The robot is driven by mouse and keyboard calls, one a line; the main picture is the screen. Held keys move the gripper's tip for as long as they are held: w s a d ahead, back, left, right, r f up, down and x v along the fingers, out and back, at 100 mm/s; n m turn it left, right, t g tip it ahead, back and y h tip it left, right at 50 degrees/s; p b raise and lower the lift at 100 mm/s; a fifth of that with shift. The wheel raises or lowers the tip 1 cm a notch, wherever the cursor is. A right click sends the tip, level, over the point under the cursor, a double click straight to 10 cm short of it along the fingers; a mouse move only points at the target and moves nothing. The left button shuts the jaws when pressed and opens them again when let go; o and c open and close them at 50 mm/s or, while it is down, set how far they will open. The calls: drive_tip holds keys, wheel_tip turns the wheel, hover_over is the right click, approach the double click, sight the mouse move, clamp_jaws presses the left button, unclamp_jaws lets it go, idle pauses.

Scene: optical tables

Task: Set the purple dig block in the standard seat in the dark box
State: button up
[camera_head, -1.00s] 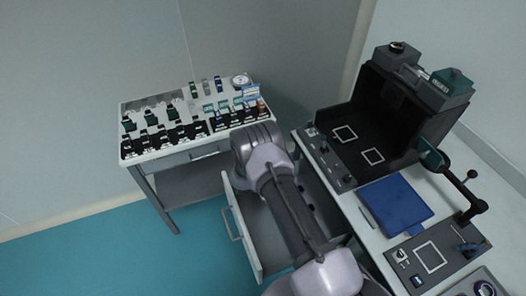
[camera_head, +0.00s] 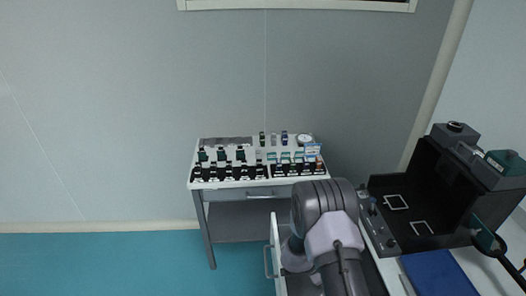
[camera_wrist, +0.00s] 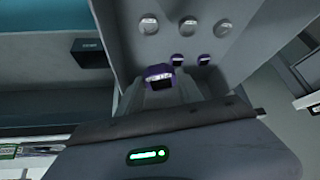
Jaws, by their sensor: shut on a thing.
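A small purple block with a dark face (camera_wrist: 159,77) sits between the fingertips of my gripper (camera_wrist: 165,90) in the wrist view. The gripper is shut on it, and the fingers cover its lower part. In the head view my gripper and the block are hidden behind my own arm, which reaches over the open drawer (camera_head: 272,250). The dark box (camera_head: 435,190) stands open at the right of the head view, with two white square outlines on its floor. I cannot tell which outline is the standard seat.
In the wrist view, round metallic pieces (camera_wrist: 190,27) and two small purple-edged blocks (camera_wrist: 177,60) lie in the grey tray behind the held block. A table with several small holders (camera_head: 230,172) stands left of my arm. A blue pad (camera_head: 438,272) lies before the dark box.

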drive_tip(key=s+a+r+n+t+y, duration=0.15)
drive_tip(key=r+n, duration=0.35)
drive_tip(key=r, duration=0.5)
drive_tip(key=s+a+r+n+t+y, duration=0.1)
drive_tip(key=s+a+r+n+y, duration=0.2)
drive_tip(key=r, duration=0.7)
drive_tip(key=s+a+r+n+t+y, duration=0.1)
drive_tip(key=a+r+n+t+y, duration=0.15)
drive_tip(key=r+n, duration=0.5)
drive_tip(key=shift+m+g+h, duration=0.4)
drive_tip(key=shift+m, duration=0.55)
drive_tip(key=f+b, duration=0.5)
drive_tip(key=b, duration=0.2)
drive_tip(key=shift+w+a+f, duration=0.1)
drive_tip(key=shift+w+f, duration=0.15)
drive_tip(key=shift+f, duration=0.15)
